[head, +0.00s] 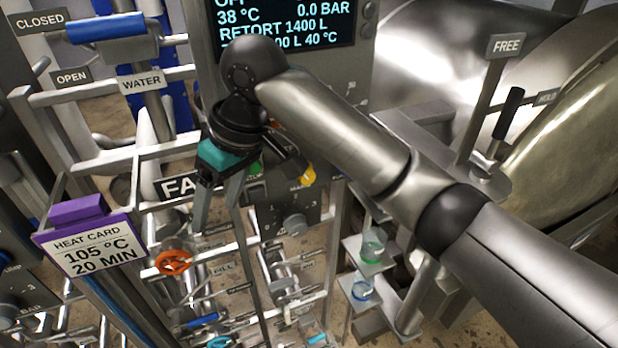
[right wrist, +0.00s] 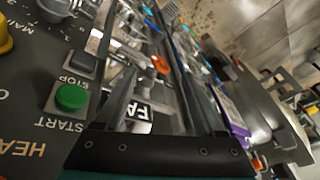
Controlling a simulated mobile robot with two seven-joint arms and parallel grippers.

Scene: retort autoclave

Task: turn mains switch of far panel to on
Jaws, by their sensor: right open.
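The far panel (head: 268,205) is a dark grey box below the display, partly hidden behind my right gripper and forearm. A grey round knob (head: 295,224) sits low on it, below a partly covered label starting "MA". In the right wrist view the grey knob (right wrist: 55,7) is at the top left edge, next to lettering upside down; its set position cannot be read. My right gripper (head: 217,203) is open and empty, fingers pointing down, in front of the panel's left side and apart from the knob. The "FA" sign (head: 176,187) is partly covered by it. My left gripper is not in view.
Near the knob are a yellow control (head: 308,175), a green START button (right wrist: 71,97) and a black STOP button (right wrist: 84,62). A display (head: 285,25) stands above. Rails, orange valve wheel (head: 173,262) and a heat card (head: 95,245) crowd the left. Shelves with cups (head: 372,245) stand right.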

